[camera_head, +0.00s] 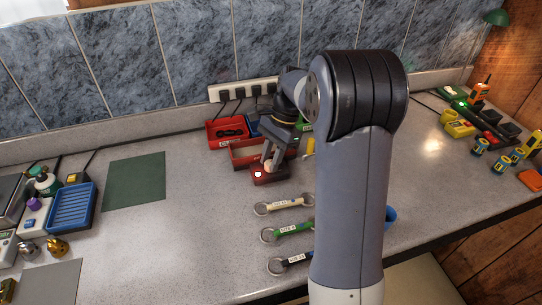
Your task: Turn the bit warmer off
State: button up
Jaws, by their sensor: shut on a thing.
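My gripper (270,160) points down at a small dark red box (270,178) in the middle of the counter, behind my arm's large link. The box has a pale round spot on its front left; it may be the bit warmer, but I see no readable label. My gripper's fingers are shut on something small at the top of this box. The fingers and the box's top overlap, so the held part is mostly hidden.
Red trays (226,132) and a power strip (242,89) with several plugs stand behind. A blue ribbed tray (71,207) and a green mat (135,181) are at left. Yellow tools (459,128) lie at right.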

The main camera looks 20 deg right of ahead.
jog(key=shift+r+n+g+h+p, duration=0.2)
jog(key=shift+n+g+h+p, duration=0.15)
jog(key=shift+n+p, duration=0.7)
jog(key=n+g+h+p, duration=0.1)
jog(key=n+p, duration=0.1)
jog(key=n, duration=0.1)
jog(key=shift+w+a+n, duration=0.1)
jog(key=shift+n, duration=0.25)
jog(key=n+h, duration=0.1)
jog(key=n, duration=0.1)
jog(key=n+h+p, duration=0.1)
jog(key=n, duration=0.2)
jog(key=shift+a+f+g, duration=0.1)
jog(key=shift+f+g, duration=0.05)
jog(key=shift+g, duration=0.2)
jog(key=o, duration=0.7)
jog(key=shift+w, duration=0.1)
jog(key=v, duration=1)
jog(key=shift+r+b, duration=0.35)
jog(key=shift+f, duration=0.1)
